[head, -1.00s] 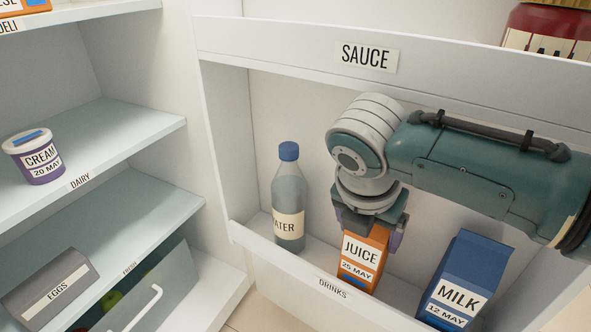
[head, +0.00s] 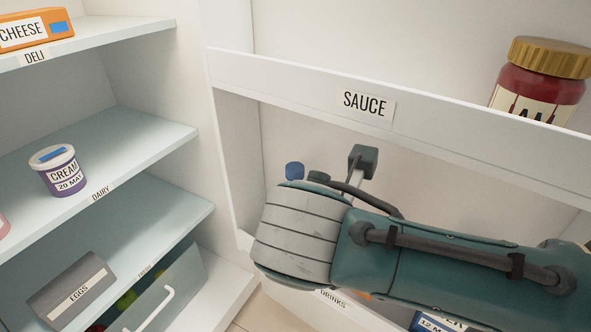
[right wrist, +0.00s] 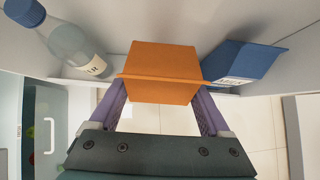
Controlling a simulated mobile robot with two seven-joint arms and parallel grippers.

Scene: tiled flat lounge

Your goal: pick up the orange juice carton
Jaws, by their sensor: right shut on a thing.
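The orange juice carton (right wrist: 160,62) is between the two purple fingers of my right gripper (right wrist: 160,100) in the right wrist view. The fingers press on its two sides. Its label is not visible there. In the head view my right forearm and wrist hide the gripper and nearly all of the carton; only an orange sliver (head: 362,295) shows below the arm. I cannot tell whether the carton is clear of the door shelf. My left gripper is in neither view.
A water bottle (right wrist: 75,48) stands to the left of the carton, and a blue milk carton (right wrist: 243,60) is close on its right. The SAUCE rail (head: 300,85) crosses above my arm, with a red jar (head: 540,85) behind it. Fridge shelves with a cream tub (head: 58,172) are at left.

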